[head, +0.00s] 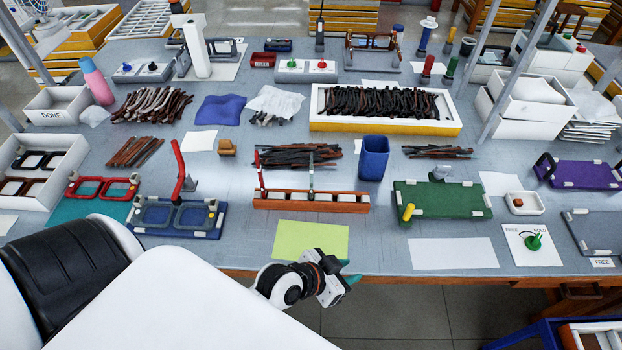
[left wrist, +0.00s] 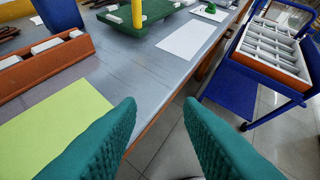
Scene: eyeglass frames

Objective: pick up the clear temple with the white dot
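I cannot make out a clear temple with a white dot in either view. Several dark temples (head: 298,156) lie in a pile behind an orange-brown rack (head: 330,203), where a red piece and a thin dark piece stand upright. A large dark bundle of temples (head: 380,103) fills a white tray. A smaller bunch (head: 437,152) lies right of the blue cup. My left gripper (head: 348,273) is over the table's front edge, near the yellow-green sheet. In the left wrist view its teal fingers (left wrist: 160,108) are apart with nothing between them. My right gripper is out of view.
A yellow-green sheet (head: 310,240) lies at the front edge. A blue cup (head: 373,157) stands behind the rack's right end. A green fixture (head: 442,202) with a yellow peg sits to the right. A blue cart (left wrist: 262,75) with a divided tray stands beyond the edge.

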